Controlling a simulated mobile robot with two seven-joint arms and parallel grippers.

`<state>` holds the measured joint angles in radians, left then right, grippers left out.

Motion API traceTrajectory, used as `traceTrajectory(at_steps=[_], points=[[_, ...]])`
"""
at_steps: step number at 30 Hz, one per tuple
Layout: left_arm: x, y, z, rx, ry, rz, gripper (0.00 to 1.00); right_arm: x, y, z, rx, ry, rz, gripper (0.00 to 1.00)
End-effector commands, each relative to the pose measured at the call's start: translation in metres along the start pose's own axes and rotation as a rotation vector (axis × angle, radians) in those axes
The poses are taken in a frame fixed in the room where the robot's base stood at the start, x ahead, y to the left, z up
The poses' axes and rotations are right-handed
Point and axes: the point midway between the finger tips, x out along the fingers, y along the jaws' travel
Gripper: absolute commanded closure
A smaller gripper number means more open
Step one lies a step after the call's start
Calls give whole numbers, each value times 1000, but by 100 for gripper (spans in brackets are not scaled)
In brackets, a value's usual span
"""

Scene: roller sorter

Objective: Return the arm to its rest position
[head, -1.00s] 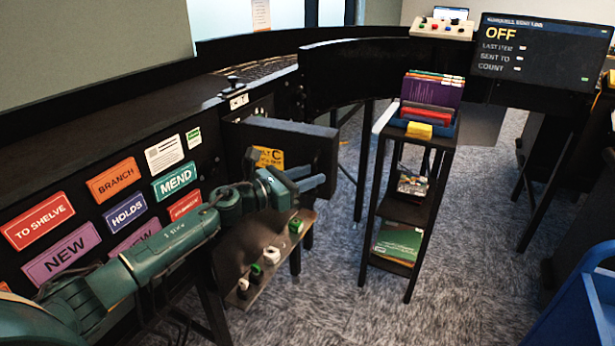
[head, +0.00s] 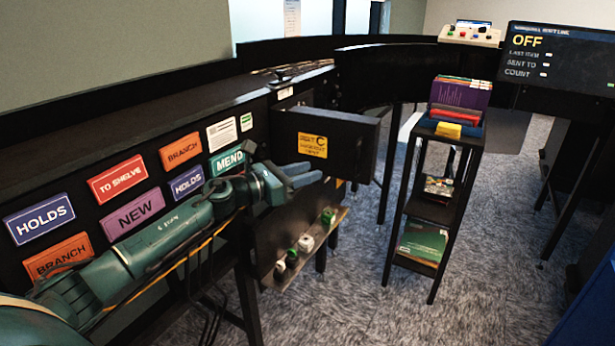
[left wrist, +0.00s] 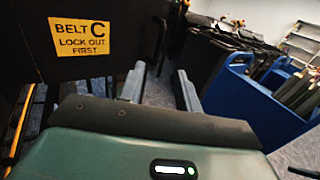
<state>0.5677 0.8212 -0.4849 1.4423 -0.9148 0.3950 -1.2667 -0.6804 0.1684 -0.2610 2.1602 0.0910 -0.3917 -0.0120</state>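My left gripper (head: 306,176) reaches in from the left in the head view, beside the black sorter side with its coloured labels. Its two grey fingers are apart with nothing between them; they also show apart in the left wrist view (left wrist: 160,85). The fingertips are just in front of and below an open black panel (head: 352,145) with a yellow "Belt C lock out first" label (head: 312,145). The label also shows at upper left in the left wrist view (left wrist: 81,37). I cannot tell whether the gripper touches the panel. My right gripper is not in view.
A narrow black shelf stand (head: 430,207) with books and a yellow block (head: 448,130) stands to the right. A low ledge (head: 283,270) with several knobs is below the gripper. A screen (head: 560,58) reads OFF. A blue cart (left wrist: 255,105) is beyond the fingers. Carpet between is clear.

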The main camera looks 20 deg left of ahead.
Motion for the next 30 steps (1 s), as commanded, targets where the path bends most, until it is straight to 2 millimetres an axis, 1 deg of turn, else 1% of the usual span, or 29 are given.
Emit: traceTrajectory(at_steps=[14,17,20,22,23,24,26,27,29,30], points=[[0,0,0,-3,-1,-1,66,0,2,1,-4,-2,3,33],[1,-9,-7,-65,-6,-3,66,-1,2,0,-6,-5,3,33],[3,-33,-26,-259,-24,-3,66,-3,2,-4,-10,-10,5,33],[1,-60,-47,-496,-41,7,66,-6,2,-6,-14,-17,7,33],[-2,-73,-58,-623,-50,17,66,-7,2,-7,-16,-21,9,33],[-6,-90,-72,-801,-62,37,66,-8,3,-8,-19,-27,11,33],[-17,-115,-92,-1073,-81,79,66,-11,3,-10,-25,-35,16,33],[-25,-131,-106,-1255,-92,113,66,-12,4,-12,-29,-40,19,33],[-40,-153,-125,-1523,-112,178,66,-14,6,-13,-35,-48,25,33],[-52,-169,-138,-1701,-128,229,66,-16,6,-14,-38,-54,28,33]])
